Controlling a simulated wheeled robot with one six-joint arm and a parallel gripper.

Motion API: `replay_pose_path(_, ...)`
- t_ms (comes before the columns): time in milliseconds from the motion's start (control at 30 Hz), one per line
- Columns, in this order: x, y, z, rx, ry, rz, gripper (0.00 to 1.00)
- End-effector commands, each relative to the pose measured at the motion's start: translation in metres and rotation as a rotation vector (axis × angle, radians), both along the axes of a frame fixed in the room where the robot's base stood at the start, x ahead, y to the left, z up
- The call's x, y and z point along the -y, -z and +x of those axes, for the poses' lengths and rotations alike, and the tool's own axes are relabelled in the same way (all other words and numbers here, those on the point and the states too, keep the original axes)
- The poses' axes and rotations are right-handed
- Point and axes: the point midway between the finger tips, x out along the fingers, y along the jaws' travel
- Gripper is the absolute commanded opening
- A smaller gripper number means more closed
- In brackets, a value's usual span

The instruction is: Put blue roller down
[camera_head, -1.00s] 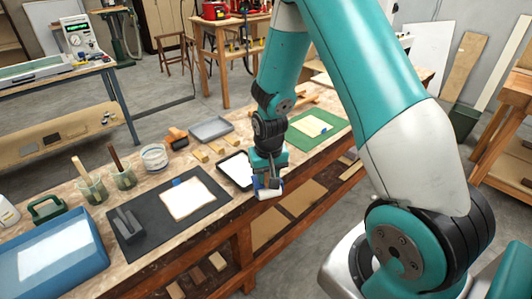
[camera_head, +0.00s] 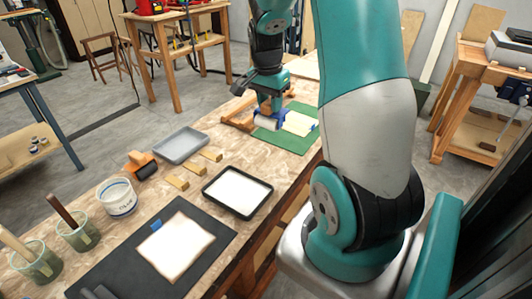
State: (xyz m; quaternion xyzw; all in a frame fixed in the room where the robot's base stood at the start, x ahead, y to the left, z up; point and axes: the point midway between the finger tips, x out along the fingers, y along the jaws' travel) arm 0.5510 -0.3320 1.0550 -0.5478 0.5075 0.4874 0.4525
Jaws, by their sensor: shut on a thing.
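My gripper (camera_head: 268,108) is at the far part of the workbench, pointing down over the left edge of the green mat (camera_head: 284,138). It is shut on the blue roller (camera_head: 267,122), whose pale sleeve hangs below the fingers. The roller is beside a cream sheet (camera_head: 299,123) on the mat and close to a wooden rest (camera_head: 237,122). I cannot tell whether the roller touches the rest or the mat.
A black tray with white contents (camera_head: 264,207) and an empty grey tray (camera_head: 181,137) lie on the workbench (camera_head: 205,202). An orange-handled roller (camera_head: 141,161), several small wood blocks, a white tub (camera_head: 118,203) and brush jars stand nearer. A black mat (camera_head: 128,249) holds another sheet.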

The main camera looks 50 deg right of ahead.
Motion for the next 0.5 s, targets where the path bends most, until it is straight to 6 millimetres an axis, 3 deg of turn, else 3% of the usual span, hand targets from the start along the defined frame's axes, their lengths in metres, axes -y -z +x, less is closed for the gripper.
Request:
replay_pose_path(300,-0.001,0.089,0.0,-0.005,-0.004,0.004,0.06)
replay_pose_path(500,0.001,0.116,0.0,0.0,-0.002,0.001,0.06)
